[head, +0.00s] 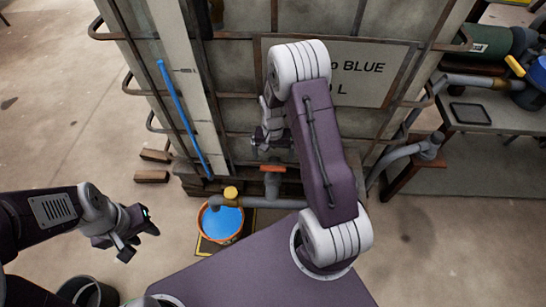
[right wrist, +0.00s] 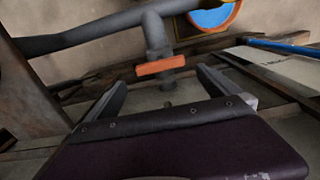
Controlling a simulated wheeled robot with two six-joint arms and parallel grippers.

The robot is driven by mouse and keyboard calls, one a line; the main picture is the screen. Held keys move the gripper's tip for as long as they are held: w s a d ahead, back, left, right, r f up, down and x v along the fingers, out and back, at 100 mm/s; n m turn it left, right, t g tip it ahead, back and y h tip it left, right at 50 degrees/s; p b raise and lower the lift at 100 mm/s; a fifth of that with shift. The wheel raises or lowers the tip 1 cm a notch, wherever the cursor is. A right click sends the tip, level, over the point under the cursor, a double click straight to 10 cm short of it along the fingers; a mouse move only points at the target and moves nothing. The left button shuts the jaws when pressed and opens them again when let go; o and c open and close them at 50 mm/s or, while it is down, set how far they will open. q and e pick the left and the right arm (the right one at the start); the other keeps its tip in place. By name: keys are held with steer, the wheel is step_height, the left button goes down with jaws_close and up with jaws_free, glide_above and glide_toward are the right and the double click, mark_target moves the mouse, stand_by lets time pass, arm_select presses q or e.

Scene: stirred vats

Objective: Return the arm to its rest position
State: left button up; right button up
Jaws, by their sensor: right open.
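My right arm (head: 323,150) rises from my base and bends over in front of the caged tank. Its gripper (head: 264,138) hangs by the tank front, just above the orange valve handle (head: 272,168). In the right wrist view its two fingers (right wrist: 161,80) are apart and empty. The orange handle (right wrist: 160,66) shows beyond and between the fingertips, lying crosswise to the grey pipe, with no visible contact. My left gripper (head: 128,238) is at the lower left, with its fingers apart and nothing between them.
The tank (head: 235,70) bears a BLUE label (head: 365,68) and a blue level strip (head: 184,115). A grey pipe (head: 265,202) leads to an orange bucket (head: 238,238) holding blue liquid. A bench (head: 490,122) stands right. Open floor (head: 60,120) lies left.

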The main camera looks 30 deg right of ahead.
stand_by(0.4)
steer(key=s+a+r+n+t, duration=0.1)
steer(key=s+a+r+n, duration=0.6)
steer(key=s+r, duration=0.6)
step_height(320, 180, up, 21)
steer(key=p, duration=2.1)
steer(key=shift+a+r+m+p, duration=0.15)
steer(key=shift+a+m+p, duration=0.15)
steer(key=shift+p, duration=0.1)
